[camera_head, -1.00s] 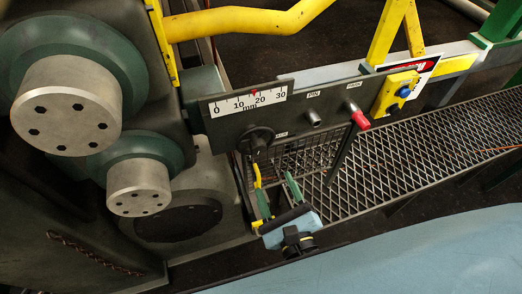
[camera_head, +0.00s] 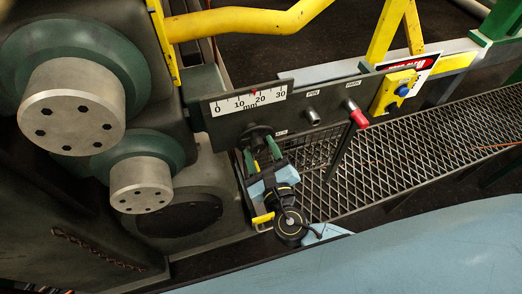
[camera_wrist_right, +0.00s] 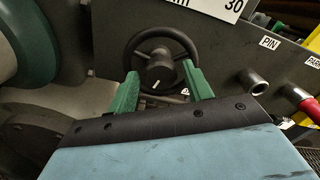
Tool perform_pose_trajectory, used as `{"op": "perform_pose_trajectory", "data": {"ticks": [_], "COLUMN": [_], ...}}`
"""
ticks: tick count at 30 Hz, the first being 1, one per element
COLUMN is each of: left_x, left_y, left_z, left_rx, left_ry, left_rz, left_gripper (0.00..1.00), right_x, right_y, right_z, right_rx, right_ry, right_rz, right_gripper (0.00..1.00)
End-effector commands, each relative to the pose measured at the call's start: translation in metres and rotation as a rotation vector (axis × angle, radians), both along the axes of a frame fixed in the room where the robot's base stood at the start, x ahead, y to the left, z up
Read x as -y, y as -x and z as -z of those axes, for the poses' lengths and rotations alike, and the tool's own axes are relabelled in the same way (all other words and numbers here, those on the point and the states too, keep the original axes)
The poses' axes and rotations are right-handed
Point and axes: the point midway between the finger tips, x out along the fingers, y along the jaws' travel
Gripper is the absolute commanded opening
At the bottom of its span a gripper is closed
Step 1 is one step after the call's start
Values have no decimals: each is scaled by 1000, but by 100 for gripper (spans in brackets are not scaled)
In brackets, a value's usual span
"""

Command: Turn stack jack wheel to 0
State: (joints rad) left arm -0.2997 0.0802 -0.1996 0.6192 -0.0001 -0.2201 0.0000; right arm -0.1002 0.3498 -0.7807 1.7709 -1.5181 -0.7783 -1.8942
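The black jack wheel (camera_head: 257,134) sits on the dark panel under the white millimetre scale (camera_head: 248,101). The red pointer (camera_head: 254,93) stands between 10 and 20, nearer 20. In the right wrist view the wheel (camera_wrist_right: 157,58) shows its round rim, spokes and hub with a small white mark. My right gripper (camera_head: 261,153) is just in front of the wheel. Its green fingers (camera_wrist_right: 159,72) are apart, one on each side of the wheel's lower part. I cannot tell whether they touch the rim. My left gripper is not in view.
Right of the wheel are a bare metal pin (camera_head: 312,115) and a red-tipped park knob (camera_head: 358,119). A yellow box with a blue button (camera_head: 403,91) is further right. A mesh walkway (camera_head: 420,150) runs below. Large grey rollers (camera_head: 72,107) stand at left.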

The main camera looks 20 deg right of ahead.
Motion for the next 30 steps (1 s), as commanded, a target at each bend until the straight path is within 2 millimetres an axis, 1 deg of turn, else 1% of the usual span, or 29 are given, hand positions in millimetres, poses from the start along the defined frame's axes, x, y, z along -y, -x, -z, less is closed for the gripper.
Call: {"op": "perform_pose_trajectory", "data": {"ticks": [1,8,14,20,26,30], "left_x": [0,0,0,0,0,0], "left_y": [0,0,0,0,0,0], "left_z": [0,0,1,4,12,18], "left_rx": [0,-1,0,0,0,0], "left_ry": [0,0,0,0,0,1], "left_rz": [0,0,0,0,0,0], "left_gripper": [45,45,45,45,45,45], "right_x": [0,0,0,0,0,1], "right_y": [0,0,1,1,0,1], "right_z": [0,0,0,1,1,2], "right_rx": [0,0,0,-3,-6,-11], "right_ry": [0,0,-12,-79,-219,-349], "right_rz": [0,0,0,0,1,2], "right_gripper": [43,13,13,13,13,13]}}
